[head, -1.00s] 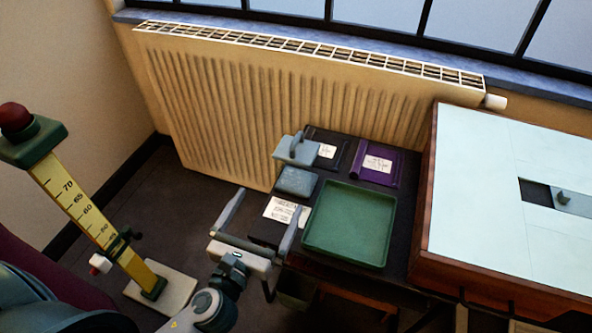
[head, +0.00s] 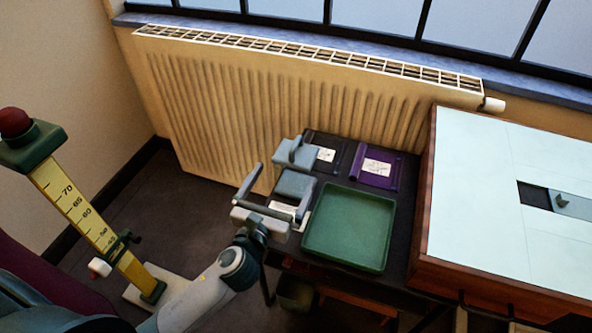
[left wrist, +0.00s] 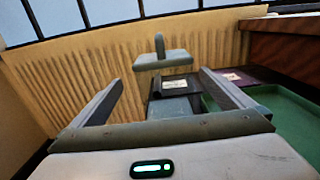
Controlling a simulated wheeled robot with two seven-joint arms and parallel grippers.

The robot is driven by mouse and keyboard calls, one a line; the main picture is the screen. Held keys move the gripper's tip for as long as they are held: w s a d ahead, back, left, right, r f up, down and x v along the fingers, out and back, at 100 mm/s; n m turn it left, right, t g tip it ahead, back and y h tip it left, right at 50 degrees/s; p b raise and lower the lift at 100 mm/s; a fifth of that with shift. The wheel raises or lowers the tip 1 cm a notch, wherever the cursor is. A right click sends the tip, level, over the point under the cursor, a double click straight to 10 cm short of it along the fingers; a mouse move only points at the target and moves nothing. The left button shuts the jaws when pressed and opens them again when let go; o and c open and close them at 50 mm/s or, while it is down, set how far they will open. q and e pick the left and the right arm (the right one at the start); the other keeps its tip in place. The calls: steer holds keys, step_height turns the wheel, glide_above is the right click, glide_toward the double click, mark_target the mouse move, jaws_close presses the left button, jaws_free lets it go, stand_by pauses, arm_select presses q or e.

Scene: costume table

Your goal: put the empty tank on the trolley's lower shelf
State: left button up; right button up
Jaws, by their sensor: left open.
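My left gripper (head: 283,178) is open and empty, its two fingers pointing at the grey-blue pieces at the trolley's left end. One is a block with an upright handle (head: 296,153); it also shows ahead of the fingers in the left wrist view (left wrist: 163,61). In front of it is a plain grey-blue box (head: 294,184), partly behind a finger, also in the left wrist view (left wrist: 172,107). I cannot tell which is the empty tank. The trolley's dark top (head: 402,215) carries them; its lower shelf is mostly hidden. My right gripper is out of view.
A green tray (head: 348,227) lies right of my gripper. A purple labelled packet (head: 379,167) and a black one (head: 325,150) lie behind it. A radiator (head: 260,100) stands behind, a white-topped table (head: 500,215) at right, a yellow measuring post (head: 80,210) at left.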

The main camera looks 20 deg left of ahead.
mark_target(296, 161)
arm_select(q)
steer(key=shift+w, duration=1.3)
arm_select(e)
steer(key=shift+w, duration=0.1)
arm_select(q)
steer(key=shift+w, duration=0.1)
steer(key=shift+w+d+f+b, duration=0.1)
steer(key=shift+w+d+b, duration=0.15)
steer(key=shift+w, duration=1)
steer(key=shift+w+d+f+b, duration=0.1)
steer(key=shift+w+d, duration=0.15)
steer(key=shift+w, duration=1)
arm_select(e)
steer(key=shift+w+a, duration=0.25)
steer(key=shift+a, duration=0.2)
arm_select(q)
steer(key=c, duration=1.4)
steer(key=shift+r, duration=0.1)
steer(key=shift+c, duration=0.2)
